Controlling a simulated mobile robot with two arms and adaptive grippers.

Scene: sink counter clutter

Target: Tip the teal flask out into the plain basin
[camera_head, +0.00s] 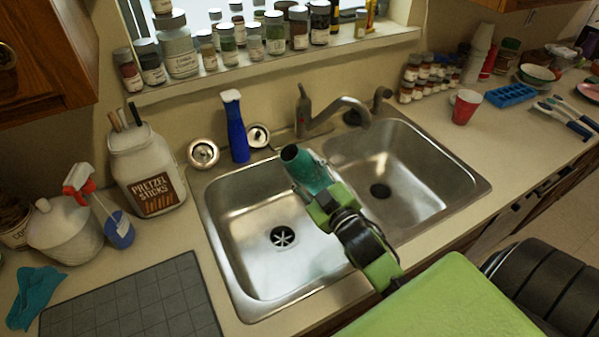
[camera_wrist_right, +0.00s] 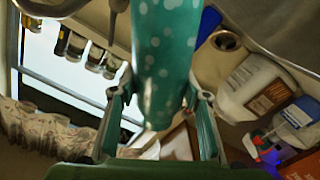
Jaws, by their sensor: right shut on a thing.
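My right gripper (camera_head: 322,197) is shut on the teal flask (camera_head: 311,170), above the sink near the divider and the left basin's back right. The flask leans, with its dark open mouth toward the upper left. In the right wrist view the flask (camera_wrist_right: 167,45) shows white dots and sits between the fingers. The left basin (camera_head: 240,225) has a drain with a pale star-shaped piece. The right basin (camera_head: 425,165) has a plain dark drain. No liquid is seen leaving the flask. My left gripper is not in view.
The faucet (camera_head: 330,112) stands behind the sink. A pretzel jar (camera_head: 147,170) stands left of the sink, a grey mat (camera_head: 135,305) in front. A red cup (camera_head: 465,107) is on the right counter.

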